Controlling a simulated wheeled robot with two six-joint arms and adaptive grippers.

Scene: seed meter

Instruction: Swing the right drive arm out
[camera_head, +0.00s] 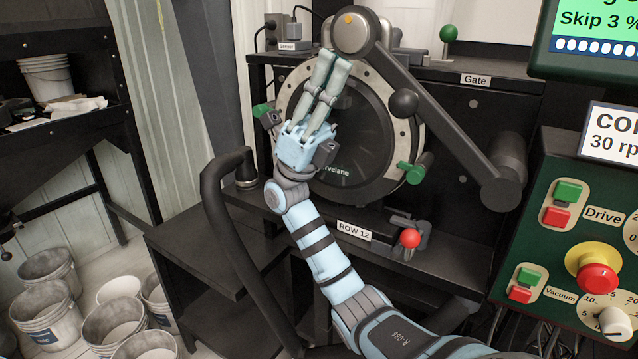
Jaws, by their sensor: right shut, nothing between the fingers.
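The right drive arm (440,125) is a dark bar running from a grey round hub (352,32) at the top down to a thick black cylinder (505,168) at the right. A black ball knob (403,103) sits along it. The bar crosses in front of the upper right rim of the round seed meter (365,150). My right gripper (333,60) is shut and empty, its fingers pointing up just below and left of the hub. I cannot tell whether it touches the hub. My forearm and gripper hide part of the meter face. My left gripper is out of view.
A black hose (215,210) curves up at the left of the meter. Green clamp knobs (410,172) sit at the rim, and a red ball knob (410,238) stands below. A green control panel (560,250) with buttons is at the right. Buckets (45,315) stand on the floor.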

